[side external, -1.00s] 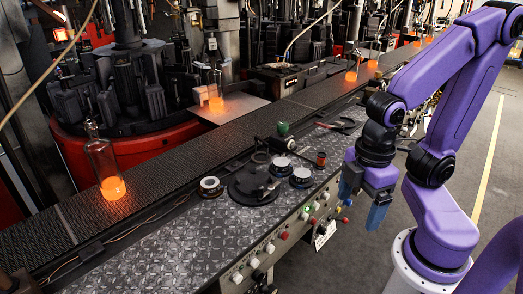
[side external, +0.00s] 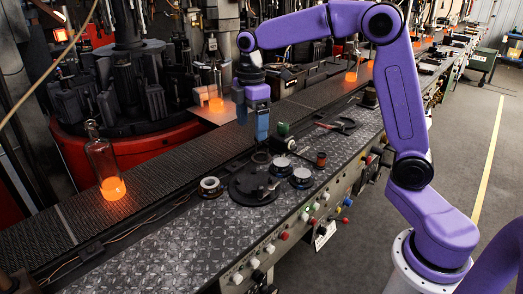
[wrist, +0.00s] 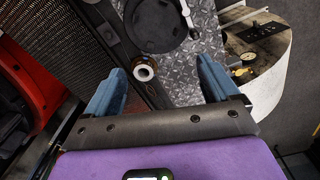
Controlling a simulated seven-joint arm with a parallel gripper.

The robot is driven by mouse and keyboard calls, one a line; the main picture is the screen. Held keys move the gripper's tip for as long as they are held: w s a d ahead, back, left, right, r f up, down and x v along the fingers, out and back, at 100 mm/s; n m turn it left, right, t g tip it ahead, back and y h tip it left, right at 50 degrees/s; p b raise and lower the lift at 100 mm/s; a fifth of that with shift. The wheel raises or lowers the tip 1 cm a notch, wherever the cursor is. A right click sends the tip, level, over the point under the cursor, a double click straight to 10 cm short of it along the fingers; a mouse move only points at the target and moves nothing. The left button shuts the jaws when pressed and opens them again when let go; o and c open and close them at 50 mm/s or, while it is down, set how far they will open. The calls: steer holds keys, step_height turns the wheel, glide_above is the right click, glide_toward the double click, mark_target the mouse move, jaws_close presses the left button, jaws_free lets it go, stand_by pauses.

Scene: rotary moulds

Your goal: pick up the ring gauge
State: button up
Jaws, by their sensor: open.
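The ring gauge, which I take to be the pale ring with a dark hole and a darker lower part (side external: 210,187), lies on the patterned metal plate, left of the black disc (side external: 242,192). In the wrist view the ring gauge (wrist: 144,71) shows ahead of and between the blue fingers, nearer the left one. My gripper (side external: 252,128) is open and empty, raised above the bench with its fingers pointing down. The wrist view shows my gripper (wrist: 160,85) with its fingers wide apart and nothing between them. The ring gauge is fully visible.
Two white-topped round pieces (side external: 301,176), a copper-coloured cup (side external: 321,159) and a green piece (side external: 283,129) stand near the disc. A conveyor (side external: 165,165) carrying glowing bottles (side external: 110,186) runs behind. The plate's front left (side external: 150,245) is clear.

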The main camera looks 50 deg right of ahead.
steer(key=w+d, duration=0.5)
steer(key=n, duration=0.1)
glide_above(261, 144)
steer(key=f, duration=1.8)
steer(key=shift+w+d, duration=0.2)
steer(key=shift+d, duration=0.15)
steer(key=c, duration=0.8)
